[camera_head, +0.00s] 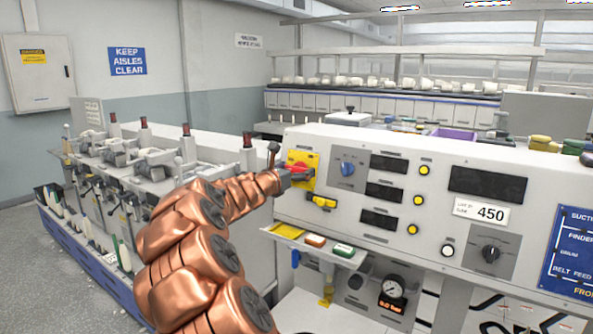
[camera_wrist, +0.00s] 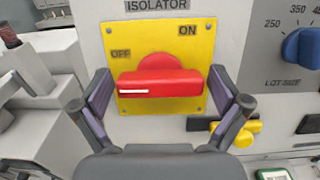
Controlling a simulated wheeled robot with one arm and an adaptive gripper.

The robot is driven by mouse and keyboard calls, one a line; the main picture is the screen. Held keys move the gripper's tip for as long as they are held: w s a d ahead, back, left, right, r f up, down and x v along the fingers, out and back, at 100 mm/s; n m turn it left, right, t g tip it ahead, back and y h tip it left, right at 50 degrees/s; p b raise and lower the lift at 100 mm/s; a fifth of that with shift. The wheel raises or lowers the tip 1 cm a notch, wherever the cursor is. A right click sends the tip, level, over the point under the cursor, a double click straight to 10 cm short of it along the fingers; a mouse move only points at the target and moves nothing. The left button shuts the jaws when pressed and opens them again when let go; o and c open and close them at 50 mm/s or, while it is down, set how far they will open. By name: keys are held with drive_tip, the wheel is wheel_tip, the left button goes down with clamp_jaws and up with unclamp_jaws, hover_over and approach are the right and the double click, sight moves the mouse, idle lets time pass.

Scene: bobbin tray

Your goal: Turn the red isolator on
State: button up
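The red isolator (camera_wrist: 160,82) is a rotary handle on a yellow plate (camera_wrist: 195,48) marked OFF at upper left and ON at upper right. Its bar lies about level, with the white line on its left end, on the OFF side. In the head view the isolator (camera_head: 297,167) is on the left end of the pale panel. My gripper (camera_wrist: 160,95) is open in front of the plate, one finger beyond each end of the bar. Small gaps seem to show; contact is hard to judge. In the head view my gripper (camera_head: 288,177) partly covers the plate.
A blue lot-size knob (camera_head: 348,169) is to the right. A small shelf (camera_head: 318,250) with coloured blocks juts out below.

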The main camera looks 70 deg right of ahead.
drive_tip(key=c, duration=0.9)
drive_tip(key=shift+m, duration=0.3)
drive_tip(key=shift+f+m+g+b, duration=0.2)
drive_tip(key=shift+m+g+b, duration=0.1)
drive_tip(key=shift+m+b, duration=0.65)
drive_tip(key=m+b, duration=0.1)
drive_tip(key=m, duration=0.2)
drive_tip(key=m+g+y+b, duration=0.1)
drive_tip(key=m+b, duration=0.1)
drive_tip(key=m, duration=0.1)
drive_tip(key=shift+f+m+g, duration=0.15)
drive_tip(key=shift+m+g, duration=0.1)
drive_tip(key=shift+g, duration=0.05)
drive_tip(key=m+b, duration=0.2)
drive_tip(key=m, duration=0.1)
drive_tip(key=m+y+b, duration=0.1)
drive_tip(key=m+b, duration=0.1)
drive_tip(key=m, duration=0.1)
drive_tip(key=shift+g+y, duration=0.3)
drive_tip(key=m+y+b, duration=0.1)
drive_tip(key=m+b, duration=0.1)
drive_tip(key=m, duration=0.3)
drive_tip(key=shift+b, duration=0.3)
